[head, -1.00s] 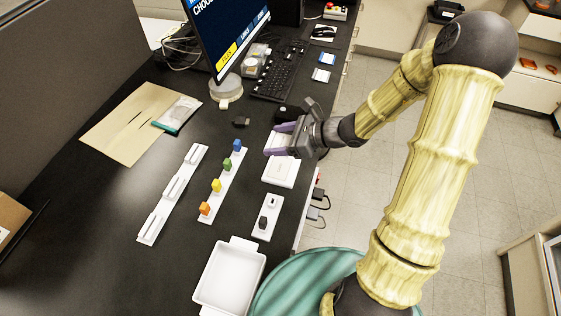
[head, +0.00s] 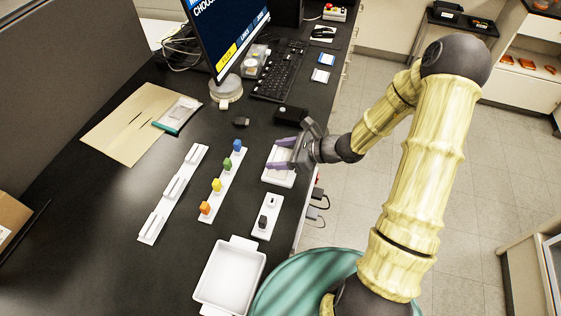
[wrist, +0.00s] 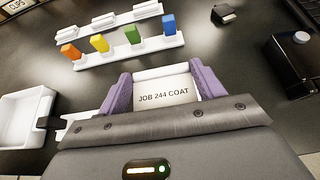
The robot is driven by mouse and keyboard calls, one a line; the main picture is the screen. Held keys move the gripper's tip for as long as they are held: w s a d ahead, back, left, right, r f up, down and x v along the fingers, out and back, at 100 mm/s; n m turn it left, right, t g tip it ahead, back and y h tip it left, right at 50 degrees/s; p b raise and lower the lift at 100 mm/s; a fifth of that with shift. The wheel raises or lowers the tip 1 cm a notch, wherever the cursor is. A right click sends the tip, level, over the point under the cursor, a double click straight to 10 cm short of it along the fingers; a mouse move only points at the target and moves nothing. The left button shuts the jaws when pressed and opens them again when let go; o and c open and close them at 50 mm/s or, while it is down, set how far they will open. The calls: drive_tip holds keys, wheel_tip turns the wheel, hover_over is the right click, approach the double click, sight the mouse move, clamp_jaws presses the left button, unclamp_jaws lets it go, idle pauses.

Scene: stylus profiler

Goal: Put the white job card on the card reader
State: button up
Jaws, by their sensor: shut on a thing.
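My gripper (head: 282,154) has purple fingers and is shut on the white job card (wrist: 168,96), which reads "JOB 244 COAT" in the wrist view. The card lies face up between the two fingers. In the head view, my gripper is over a flat white pad (head: 279,179) near the table's right edge, which looks to be the card reader. Card and pad blend together there, so I cannot tell whether they touch. My gripper hides most of the pad in the wrist view.
A black box (head: 291,115) stands just beyond the gripper. A white rack (head: 222,184) of coloured blocks is left of it, with another white rack (head: 173,193) farther left. A small two-slot holder (head: 267,217) and a white tray (head: 229,278) are nearer.

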drive_tip(key=shift+w+f+p, duration=0.1)
drive_tip(key=shift+f+p, duration=0.2)
drive_tip(key=shift+f, duration=1.8)
drive_tip(key=shift+f, duration=0.1)
drive_tip(key=o, duration=0.9)
drive_tip(key=shift+o, duration=0.2)
